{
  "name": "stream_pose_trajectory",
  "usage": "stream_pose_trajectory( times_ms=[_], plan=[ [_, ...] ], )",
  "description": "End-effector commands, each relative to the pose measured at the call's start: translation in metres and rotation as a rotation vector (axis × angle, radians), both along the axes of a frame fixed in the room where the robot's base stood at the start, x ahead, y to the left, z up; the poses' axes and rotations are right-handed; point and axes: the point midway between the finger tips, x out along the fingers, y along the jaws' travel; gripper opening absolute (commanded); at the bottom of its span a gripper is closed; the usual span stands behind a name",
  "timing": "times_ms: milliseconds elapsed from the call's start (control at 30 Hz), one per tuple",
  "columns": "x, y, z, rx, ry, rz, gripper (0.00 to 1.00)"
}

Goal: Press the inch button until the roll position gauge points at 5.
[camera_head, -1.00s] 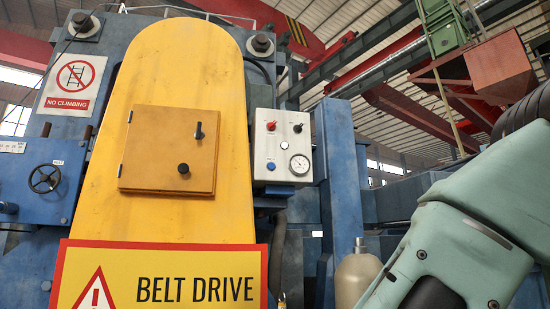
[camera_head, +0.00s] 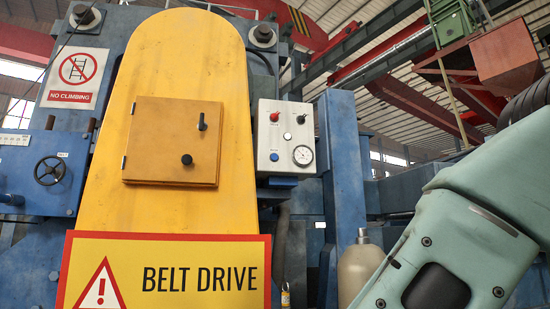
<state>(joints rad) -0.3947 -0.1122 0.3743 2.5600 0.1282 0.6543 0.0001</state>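A pale control panel (camera_head: 286,138) is fixed to the right of the yellow belt guard. No label marking the inch button is legible. My green arm fills the lower right, apart from the panel; my gripper is not in view.
The yellow belt guard (camera_head: 170,60) has a small door (camera_head: 172,140) with black knobs. A yellow "BELT DRIVE" sign (camera_head: 200,250) stands below. A blue post (camera_head: 343,180) and a beige bottle-shaped object (camera_head: 361,265) lie between the panel and my arm.

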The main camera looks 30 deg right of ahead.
Motion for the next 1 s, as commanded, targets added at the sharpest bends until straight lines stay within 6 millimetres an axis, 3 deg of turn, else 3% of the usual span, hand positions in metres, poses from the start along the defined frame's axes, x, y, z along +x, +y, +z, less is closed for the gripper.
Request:
stream_pose_trajectory(
  times_ms=[300, 433, 1000],
  plan=[
    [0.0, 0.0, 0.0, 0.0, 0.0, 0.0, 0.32],
    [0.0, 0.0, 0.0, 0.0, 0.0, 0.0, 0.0],
    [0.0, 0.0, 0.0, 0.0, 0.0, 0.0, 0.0]
  ],
)
